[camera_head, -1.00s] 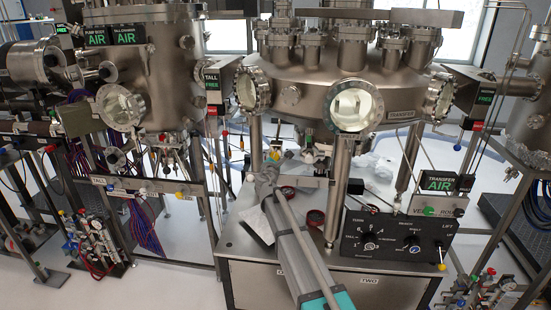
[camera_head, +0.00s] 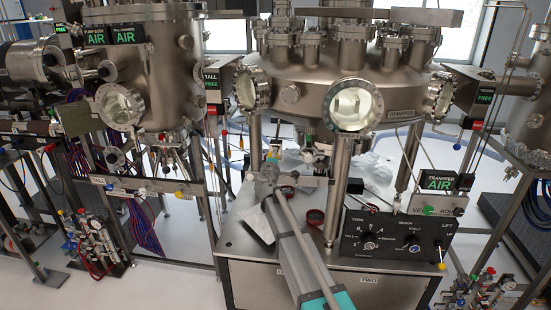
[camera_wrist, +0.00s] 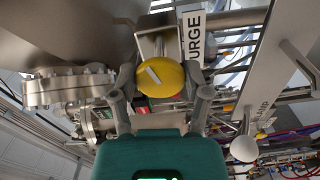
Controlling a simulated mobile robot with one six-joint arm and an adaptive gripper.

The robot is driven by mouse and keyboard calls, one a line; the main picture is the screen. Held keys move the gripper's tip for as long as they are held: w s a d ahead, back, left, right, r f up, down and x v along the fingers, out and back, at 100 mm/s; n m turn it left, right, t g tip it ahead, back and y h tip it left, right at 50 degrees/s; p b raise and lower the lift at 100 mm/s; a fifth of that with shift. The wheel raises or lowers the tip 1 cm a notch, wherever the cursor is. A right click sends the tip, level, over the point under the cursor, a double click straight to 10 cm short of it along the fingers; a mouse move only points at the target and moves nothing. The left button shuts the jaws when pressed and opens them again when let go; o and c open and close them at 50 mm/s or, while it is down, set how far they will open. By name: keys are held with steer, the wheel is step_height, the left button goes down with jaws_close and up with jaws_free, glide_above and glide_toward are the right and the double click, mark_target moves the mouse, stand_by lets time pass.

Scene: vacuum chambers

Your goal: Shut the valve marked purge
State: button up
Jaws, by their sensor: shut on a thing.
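A round yellow valve knob (camera_wrist: 172,79) with a pale pointer bar sits between the fingertips of my gripper (camera_wrist: 165,82) in the wrist view. A white label (camera_wrist: 191,37), with the letters "URGE" showing, stands just behind the knob. My gripper is shut on the knob, one finger at each side. The pointer bar is tilted, leaning up to the left. In the head view my gripper (camera_head: 267,170) reaches under the large transfer chamber (camera_head: 300,75); the knob is small there and its contact is hard to make out.
In the wrist view a flanged steel pipe (camera_wrist: 68,88) is close on the left. A white round knob (camera_wrist: 243,149) hangs at the lower right. In the head view a black control panel (camera_head: 397,236) stands on the steel cabinet right of my arm, and a chamber leg (camera_head: 338,190) rises nearby.

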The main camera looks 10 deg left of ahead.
steer(key=shift+m, duration=1.7)
steer(key=o, duration=1.2)
steer(key=shift+f, duration=0.1)
steer(key=shift+c, duration=0.2)
steer(key=s, duration=1.2)
steer(key=shift+a, duration=0.2)
